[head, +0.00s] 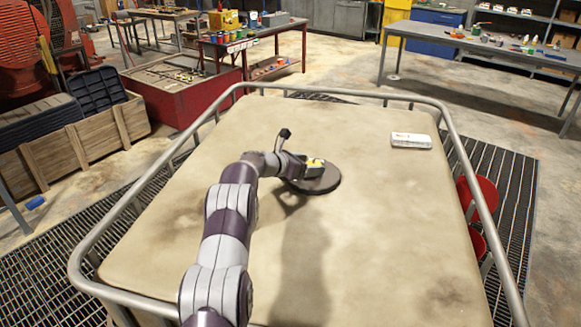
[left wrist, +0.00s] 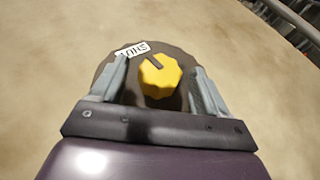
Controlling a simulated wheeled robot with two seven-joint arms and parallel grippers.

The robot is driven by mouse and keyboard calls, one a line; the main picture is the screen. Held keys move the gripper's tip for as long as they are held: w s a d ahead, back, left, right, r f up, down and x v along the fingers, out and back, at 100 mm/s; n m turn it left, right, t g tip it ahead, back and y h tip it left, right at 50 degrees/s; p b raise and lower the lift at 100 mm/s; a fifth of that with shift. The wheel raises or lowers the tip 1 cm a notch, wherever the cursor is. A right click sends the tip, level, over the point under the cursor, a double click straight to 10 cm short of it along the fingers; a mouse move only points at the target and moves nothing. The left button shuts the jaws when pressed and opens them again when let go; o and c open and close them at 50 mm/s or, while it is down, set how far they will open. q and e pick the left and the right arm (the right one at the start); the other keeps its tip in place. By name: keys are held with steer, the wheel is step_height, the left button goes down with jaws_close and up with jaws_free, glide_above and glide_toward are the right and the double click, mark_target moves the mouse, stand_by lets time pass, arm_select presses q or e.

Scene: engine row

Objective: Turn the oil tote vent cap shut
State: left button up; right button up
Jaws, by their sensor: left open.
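The oil tote's beige top (head: 370,230) fills the middle of the head view. A dark round lid (head: 325,184) lies on it, with the yellow vent cap (head: 316,162) partly hidden by my left gripper (head: 303,170). In the left wrist view the ridged yellow cap (left wrist: 161,78) sits between the two grey fingers of my left gripper (left wrist: 163,90). The fingers are open, with a gap on each side. A dark mark on the cap points up and left, towards a white label reading SHUT (left wrist: 132,50), upside down. My right gripper is in no view.
A metal rail (head: 453,135) runs around the tote top. A white box-like object (head: 411,140) lies at its far right. Red round things (head: 477,195) stand beyond the right rail. The rest of the top is clear.

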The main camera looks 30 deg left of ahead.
arm_select(q)
steer(key=b+v, duration=0.3)
steer(key=v, duration=0.6)
steer(key=shift+s+f+b, duration=0.1)
steer(key=shift+f+b, duration=0.05)
steer(key=shift+b, duration=0.15)
steer(key=shift+s+a+r, duration=0.25)
steer(key=shift+s+r, duration=0.1)
steer(key=shift+s, duration=0.1)
steer(key=shift+d, duration=0.1)
